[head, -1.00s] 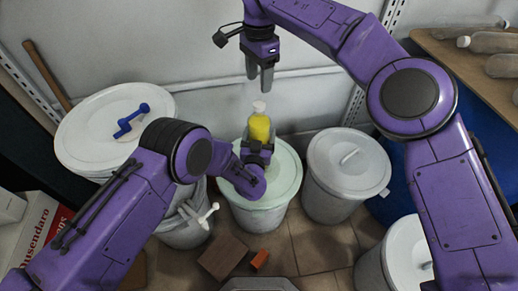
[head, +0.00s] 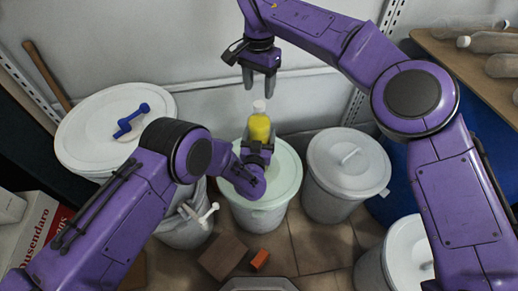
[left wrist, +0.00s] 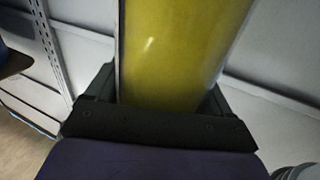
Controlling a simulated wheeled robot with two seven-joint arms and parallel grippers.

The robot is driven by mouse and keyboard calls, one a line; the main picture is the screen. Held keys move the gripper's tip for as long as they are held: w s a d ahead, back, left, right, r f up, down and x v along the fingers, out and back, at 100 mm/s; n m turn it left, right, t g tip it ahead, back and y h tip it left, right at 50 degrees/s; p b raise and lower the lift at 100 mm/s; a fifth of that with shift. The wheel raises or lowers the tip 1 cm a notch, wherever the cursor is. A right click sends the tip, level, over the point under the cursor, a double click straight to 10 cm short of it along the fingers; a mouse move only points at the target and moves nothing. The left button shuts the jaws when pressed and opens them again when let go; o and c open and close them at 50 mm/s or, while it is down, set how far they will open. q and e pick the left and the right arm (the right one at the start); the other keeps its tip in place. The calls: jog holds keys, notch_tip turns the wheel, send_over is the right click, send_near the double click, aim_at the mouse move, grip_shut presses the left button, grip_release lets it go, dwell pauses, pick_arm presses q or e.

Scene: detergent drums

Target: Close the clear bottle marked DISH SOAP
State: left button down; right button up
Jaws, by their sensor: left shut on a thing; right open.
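A clear bottle with yellow liquid (head: 259,129) stands upright above the pale green lid of the middle drum. It has a whitish top (head: 259,106); whether that is a seated cap I cannot tell. My left gripper (head: 258,143) is shut on the bottle's body. In the left wrist view the yellow bottle (left wrist: 180,50) fills the space between the fingers, and no marking is readable. My right gripper (head: 262,90) is open and empty, pointing down just above the bottle's top, with a small gap between them.
The pale green drum lid (head: 286,172) is under my left gripper. A grey lidded drum (head: 345,180) stands to its right. A white drum lid with a blue tool (head: 131,120) is at left. Several clear bottles (head: 500,65) lie on a wooden shelf at right.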

aim_at(259, 104)
notch_tip(259, 104, down, 5)
jog(key=shift+f, duration=0.2)
